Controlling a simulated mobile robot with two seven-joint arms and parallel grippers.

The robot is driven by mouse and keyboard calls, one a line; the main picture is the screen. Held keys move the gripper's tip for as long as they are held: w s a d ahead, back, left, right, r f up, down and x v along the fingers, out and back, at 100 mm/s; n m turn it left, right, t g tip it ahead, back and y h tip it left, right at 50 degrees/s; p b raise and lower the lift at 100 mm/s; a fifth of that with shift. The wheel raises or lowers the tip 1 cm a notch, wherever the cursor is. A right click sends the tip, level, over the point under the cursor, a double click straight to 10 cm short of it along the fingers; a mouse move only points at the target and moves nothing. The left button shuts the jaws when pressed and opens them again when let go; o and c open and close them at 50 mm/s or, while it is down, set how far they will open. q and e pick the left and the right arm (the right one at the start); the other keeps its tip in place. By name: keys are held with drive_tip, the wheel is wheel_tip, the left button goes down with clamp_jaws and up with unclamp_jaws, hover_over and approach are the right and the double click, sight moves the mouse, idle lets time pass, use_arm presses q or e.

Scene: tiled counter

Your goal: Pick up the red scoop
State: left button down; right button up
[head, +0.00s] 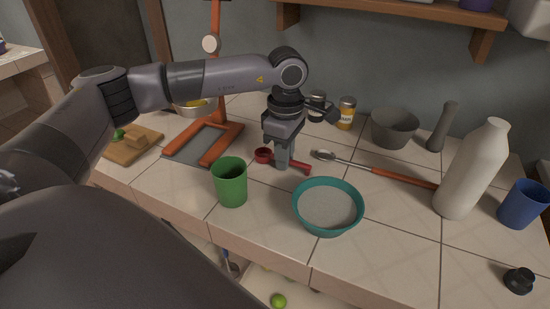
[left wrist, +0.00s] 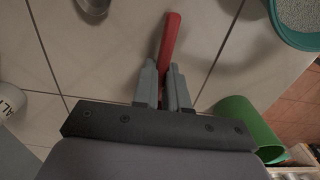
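The red scoop (head: 263,155) is in the middle of the counter in the head view, its bowl to the left and its handle running right. My left gripper (head: 284,164) points down over the scoop, its fingers at the handle. In the left wrist view the red handle (left wrist: 171,38) runs up from between the two fingertips (left wrist: 163,72), which close on both its sides. The scoop's bowl is hidden in that view. I cannot tell whether the scoop touches the counter. My right gripper is not in view.
A green cup (head: 230,183) and a teal round dish (head: 327,206) stand in front of the scoop. A spoon with an orange handle (head: 400,177) lies to the right. An orange stand (head: 215,140) is to the left. A white bottle (head: 470,170) stands far right.

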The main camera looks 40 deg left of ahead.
use_arm(q)
drive_tip(key=shift+r, duration=0.1)
drive_tip(key=shift+r, duration=0.2)
wheel_tip(320, 180, up, 19)
drive_tip(key=p, duration=0.1)
drive_tip(key=shift+r, duration=0.2)
